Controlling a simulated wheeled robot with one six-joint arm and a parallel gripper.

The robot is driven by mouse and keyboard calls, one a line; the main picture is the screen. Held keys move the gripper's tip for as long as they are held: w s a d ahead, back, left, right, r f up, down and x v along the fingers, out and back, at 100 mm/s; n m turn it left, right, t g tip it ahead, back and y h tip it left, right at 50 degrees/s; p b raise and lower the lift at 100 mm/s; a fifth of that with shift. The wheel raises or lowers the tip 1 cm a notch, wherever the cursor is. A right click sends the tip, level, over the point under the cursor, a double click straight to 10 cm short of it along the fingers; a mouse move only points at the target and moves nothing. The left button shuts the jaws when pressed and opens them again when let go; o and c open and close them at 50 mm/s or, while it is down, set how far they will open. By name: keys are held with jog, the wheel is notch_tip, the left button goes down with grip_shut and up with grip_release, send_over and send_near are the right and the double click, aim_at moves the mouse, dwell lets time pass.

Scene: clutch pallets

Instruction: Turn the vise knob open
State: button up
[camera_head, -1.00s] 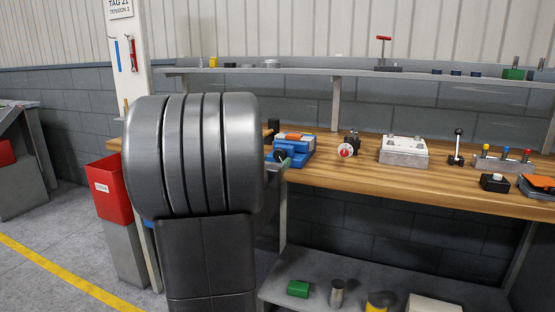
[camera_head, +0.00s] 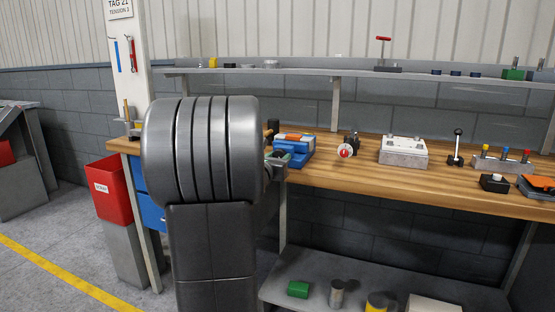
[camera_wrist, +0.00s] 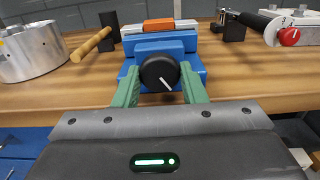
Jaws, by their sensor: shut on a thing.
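The blue vise (camera_wrist: 190,52) stands at the front edge of the wooden bench, with an orange piece (camera_wrist: 158,25) on top of it. Its round black knob (camera_wrist: 159,73), with a white pointer line slanting down to the right, faces me in the wrist view. My gripper (camera_wrist: 159,88) has its two green fingers on either side of the knob, shut on it. In the head view, the vise (camera_head: 296,146) is partly hidden behind my own arm, and the knob is hidden there.
A wooden-handled tool (camera_wrist: 92,45) and a metal cylinder (camera_wrist: 33,52) lie left of the vise. A red-faced dial (camera_head: 345,150) and a pale block fixture (camera_head: 403,151) stand to the right. A red bin (camera_head: 110,188) stands at the bench's left end.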

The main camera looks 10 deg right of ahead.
jog(key=n+p, duration=0.4)
jog(key=n, duration=1)
jog(key=shift+r+n, duration=0.15)
jog(key=shift+n, duration=0.25)
jog(key=n+p, duration=0.2)
jog(key=n, duration=0.1)
jog(key=shift+n, duration=0.3)
jog(key=n+p, duration=0.2)
jog(key=n, duration=0.1)
jog(key=shift+r+n, duration=0.1)
jog(key=shift+n, duration=0.2)
jog(key=n+p, duration=0.2)
jog(key=n, duration=0.2)
jog(key=shift+p, duration=0.35)
jog(key=shift+n+p, duration=0.8)
jog(key=shift+n, duration=0.9)
